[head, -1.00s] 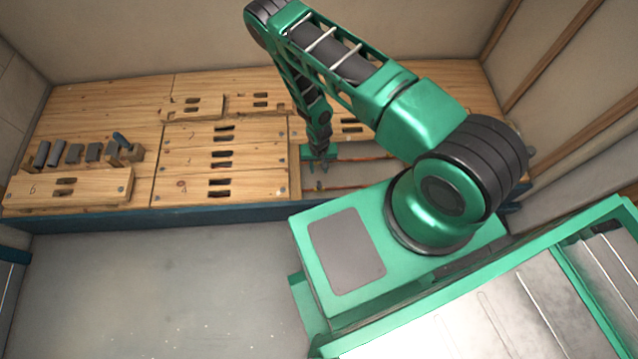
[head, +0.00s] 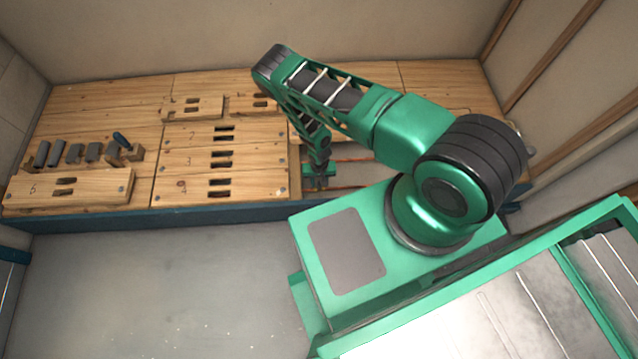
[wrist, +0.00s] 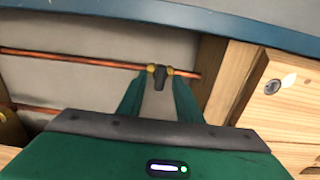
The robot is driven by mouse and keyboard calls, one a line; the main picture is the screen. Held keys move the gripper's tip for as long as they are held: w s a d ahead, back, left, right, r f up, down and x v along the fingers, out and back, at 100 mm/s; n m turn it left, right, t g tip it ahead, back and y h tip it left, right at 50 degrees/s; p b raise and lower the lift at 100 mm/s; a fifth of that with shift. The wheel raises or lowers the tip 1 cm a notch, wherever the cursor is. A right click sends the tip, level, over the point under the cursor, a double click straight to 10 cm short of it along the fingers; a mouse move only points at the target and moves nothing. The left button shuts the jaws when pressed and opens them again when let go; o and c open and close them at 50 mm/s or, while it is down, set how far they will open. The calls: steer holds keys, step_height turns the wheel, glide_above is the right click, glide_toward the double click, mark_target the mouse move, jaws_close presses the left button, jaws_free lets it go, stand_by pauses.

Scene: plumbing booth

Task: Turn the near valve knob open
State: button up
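The near valve knob (wrist: 161,78) is a small dark grey handle in the wrist view. It sits between brass fittings on a copper pipe (wrist: 80,60). My gripper (wrist: 160,84) has its two green fingers apart, reaching toward the knob from either side. In the head view my gripper (head: 318,184) is down in the opening near the bench's front edge, and the knob cannot be made out there.
A wooden post and board (wrist: 245,85) stand close to the right of the knob in the wrist view. Another brass fitting (wrist: 9,127) is at its left edge. In the head view, numbered wooden panels (head: 222,160) cover the bench to the left, with several dark parts (head: 75,153) beyond.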

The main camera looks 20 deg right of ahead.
steer(key=shift+f, duration=0.25)
jaws_close()
